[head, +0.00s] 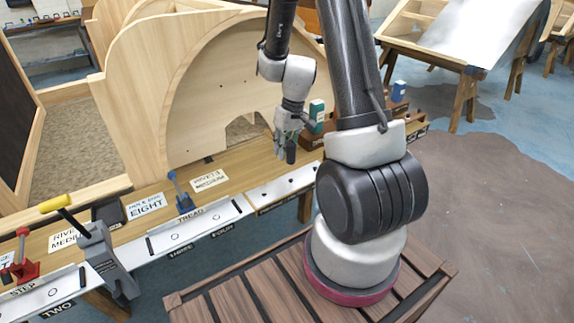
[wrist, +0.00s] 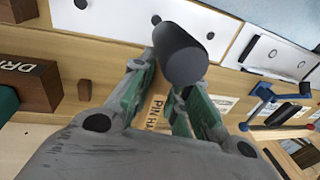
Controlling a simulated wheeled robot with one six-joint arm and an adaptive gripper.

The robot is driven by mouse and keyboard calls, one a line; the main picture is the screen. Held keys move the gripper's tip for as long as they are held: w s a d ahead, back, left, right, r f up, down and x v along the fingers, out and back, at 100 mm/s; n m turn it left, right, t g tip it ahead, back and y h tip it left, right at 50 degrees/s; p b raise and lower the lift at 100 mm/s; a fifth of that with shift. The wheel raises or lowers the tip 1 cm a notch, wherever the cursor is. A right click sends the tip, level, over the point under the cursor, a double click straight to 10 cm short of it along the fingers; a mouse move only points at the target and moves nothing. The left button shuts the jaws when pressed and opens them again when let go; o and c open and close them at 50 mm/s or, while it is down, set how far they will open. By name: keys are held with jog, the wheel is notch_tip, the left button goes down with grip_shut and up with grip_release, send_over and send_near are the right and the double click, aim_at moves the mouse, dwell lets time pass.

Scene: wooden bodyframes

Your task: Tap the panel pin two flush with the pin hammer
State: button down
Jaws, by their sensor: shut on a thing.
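My gripper (head: 290,138) is above the right part of the bench in the head view, in front of the arched wooden panel (head: 200,100). It is shut on a dark cylindrical thing, seemingly the pin hammer (head: 291,155). In the wrist view the round dark end of the hammer (wrist: 181,52) points at the camera, between the green-lined fingers (wrist: 172,100). The hammer's head cannot be made out. A label starting "PIN HA" (wrist: 155,112) shows on the bench below. Small dark dots show on the panel; I cannot tell which is panel pin two.
The wooden bench (head: 235,185) carries a blue clamp (head: 182,195), a grey tool with a yellow handle (head: 95,245) and a red tool (head: 22,262). A green bottle (head: 316,115) and a blue one (head: 398,91) stand to the right. A drill block (wrist: 28,85) is at left in the wrist view.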

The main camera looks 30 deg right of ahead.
jog(key=shift+r, duration=0.8)
send_over(282, 177)
jog(key=shift+d+f, duration=0.25)
jog(key=shift+f, duration=1.1)
jog(key=shift+d+f, duration=0.2)
jog(key=shift+f, duration=1.15)
notch_tip(282, 177, down, 4)
jog(key=shift+r, duration=2.85)
jog(key=shift+r, duration=1.55)
jog(key=shift+f, duration=2.7)
